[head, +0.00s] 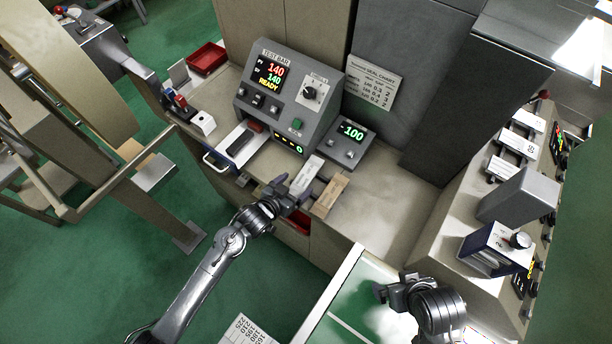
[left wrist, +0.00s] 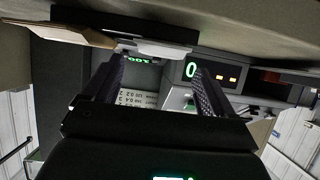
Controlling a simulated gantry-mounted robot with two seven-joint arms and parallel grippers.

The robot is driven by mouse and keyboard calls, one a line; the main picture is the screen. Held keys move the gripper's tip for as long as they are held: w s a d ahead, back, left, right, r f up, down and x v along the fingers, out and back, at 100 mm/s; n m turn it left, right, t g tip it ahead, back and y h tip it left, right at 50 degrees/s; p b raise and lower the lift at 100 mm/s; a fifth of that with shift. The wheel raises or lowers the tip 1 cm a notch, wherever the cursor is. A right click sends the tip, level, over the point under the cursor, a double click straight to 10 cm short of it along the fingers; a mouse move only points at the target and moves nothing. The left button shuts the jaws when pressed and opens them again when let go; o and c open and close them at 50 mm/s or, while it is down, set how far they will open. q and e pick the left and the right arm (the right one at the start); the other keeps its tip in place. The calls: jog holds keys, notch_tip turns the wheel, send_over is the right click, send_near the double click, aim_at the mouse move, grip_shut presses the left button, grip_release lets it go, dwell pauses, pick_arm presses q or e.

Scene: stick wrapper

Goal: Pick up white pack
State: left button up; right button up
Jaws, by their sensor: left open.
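The white pack (head: 307,175) is a narrow pale block lying near the front edge of the bench, left of a brown pack (head: 330,194). My left gripper (head: 292,189) is open and empty, just in front of the white pack at the bench edge. In the left wrist view, a white piece that looks like the pack (left wrist: 152,47) shows ahead of and above the gap between the open fingers (left wrist: 155,84). Whether a finger touches it cannot be told. My right gripper (head: 382,292) is over the green-topped table at lower right; its jaws cannot be made out.
A test bar machine (head: 283,97) with lit displays stands behind the packs, with a smaller box reading 100 (head: 347,145) beside it. A red tray (head: 207,58) sits at back left. Bare bench top (head: 385,190) lies right of the packs.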

aim_at(305, 177)
pick_arm(q)
jog(key=shift+x, duration=2.45)
jog(key=shift+r, duration=0.1)
jog(key=c, duration=1.1)
